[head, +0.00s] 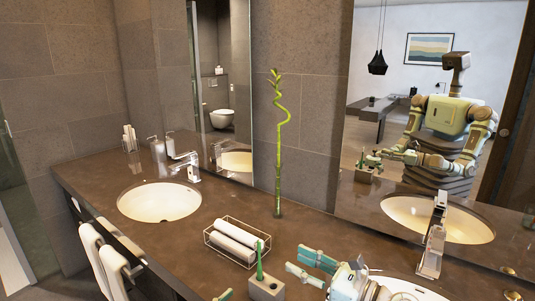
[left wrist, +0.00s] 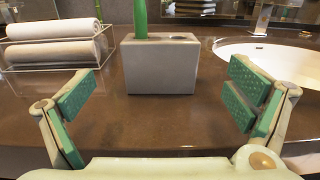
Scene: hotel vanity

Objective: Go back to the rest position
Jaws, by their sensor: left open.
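My left gripper (left wrist: 162,92) is open in the left wrist view, its green-padded fingers spread wide and nothing between them. A grey block holder (left wrist: 160,66) stands upright on the counter beyond the fingertips, apart from them. A green toothbrush (left wrist: 140,18) stands in the holder, which also has an empty hole on top. In the head view the holder (head: 266,290) and toothbrush (head: 260,262) are at the bottom edge; only a green tip of my left gripper shows left of them. My right gripper (head: 312,268) is just right of the holder, its fingers apart and empty.
A wire basket with rolled white towels (head: 236,241) stands behind the holder. A tall bamboo stem (head: 278,150) rises by the wall. Basins (head: 160,201) and faucets (head: 433,240) lie on both sides. The brown counter (head: 200,220) is clear between the left basin and the basket.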

